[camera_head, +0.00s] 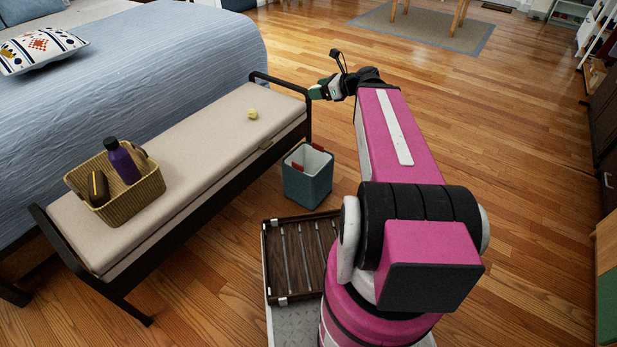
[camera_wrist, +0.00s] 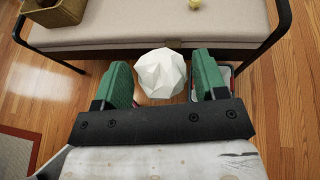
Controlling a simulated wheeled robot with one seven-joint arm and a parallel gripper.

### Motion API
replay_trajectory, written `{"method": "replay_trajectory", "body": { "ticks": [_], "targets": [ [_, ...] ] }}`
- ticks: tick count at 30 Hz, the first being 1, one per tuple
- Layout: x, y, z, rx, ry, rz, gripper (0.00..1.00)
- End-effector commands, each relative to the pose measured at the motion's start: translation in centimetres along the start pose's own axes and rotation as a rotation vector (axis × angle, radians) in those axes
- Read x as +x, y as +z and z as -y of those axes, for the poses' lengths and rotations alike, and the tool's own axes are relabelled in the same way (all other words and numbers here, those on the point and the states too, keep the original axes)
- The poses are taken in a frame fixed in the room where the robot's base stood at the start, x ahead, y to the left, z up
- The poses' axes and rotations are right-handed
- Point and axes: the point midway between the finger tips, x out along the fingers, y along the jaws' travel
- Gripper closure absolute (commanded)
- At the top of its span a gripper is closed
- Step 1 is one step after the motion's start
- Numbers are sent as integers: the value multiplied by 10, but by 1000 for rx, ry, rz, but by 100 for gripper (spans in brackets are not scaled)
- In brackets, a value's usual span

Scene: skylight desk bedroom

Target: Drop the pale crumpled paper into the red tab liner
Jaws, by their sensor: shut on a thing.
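The pale crumpled paper (camera_wrist: 162,73) is a white faceted ball between the green fingers of my gripper (camera_wrist: 163,78) in the wrist view. My gripper is shut on it and holds it up. In the head view my gripper (camera_head: 326,90) is past the far end of the bench; the paper cannot be made out there. The red tab liner (camera_head: 306,160) is pale, with red tabs at its rim, inside a blue-grey bin (camera_head: 307,188) on the floor. In the wrist view the bin (camera_wrist: 238,82) is partly hidden behind the right finger.
A cushioned bench (camera_head: 200,150) with a dark frame stands left of the bin. It bears a small yellow crumpled ball (camera_head: 252,114) and a wicker basket (camera_head: 128,205) with a purple bottle (camera_head: 123,162). A bed (camera_head: 150,70) lies behind. The wooden floor at right is clear.

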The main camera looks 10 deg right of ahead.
Motion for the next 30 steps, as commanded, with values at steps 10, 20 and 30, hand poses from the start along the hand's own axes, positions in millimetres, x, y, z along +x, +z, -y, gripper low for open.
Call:
{"method": "replay_trajectory", "body": {
  "ticks": [10, 20, 30],
  "targets": [
    [56, -53, 63, 3, 8, 7, 56],
    [131, -146, 128, 1, 9, 11, 56],
    [204, -259, 171, 2, 5, 6, 56]
  ]
}}
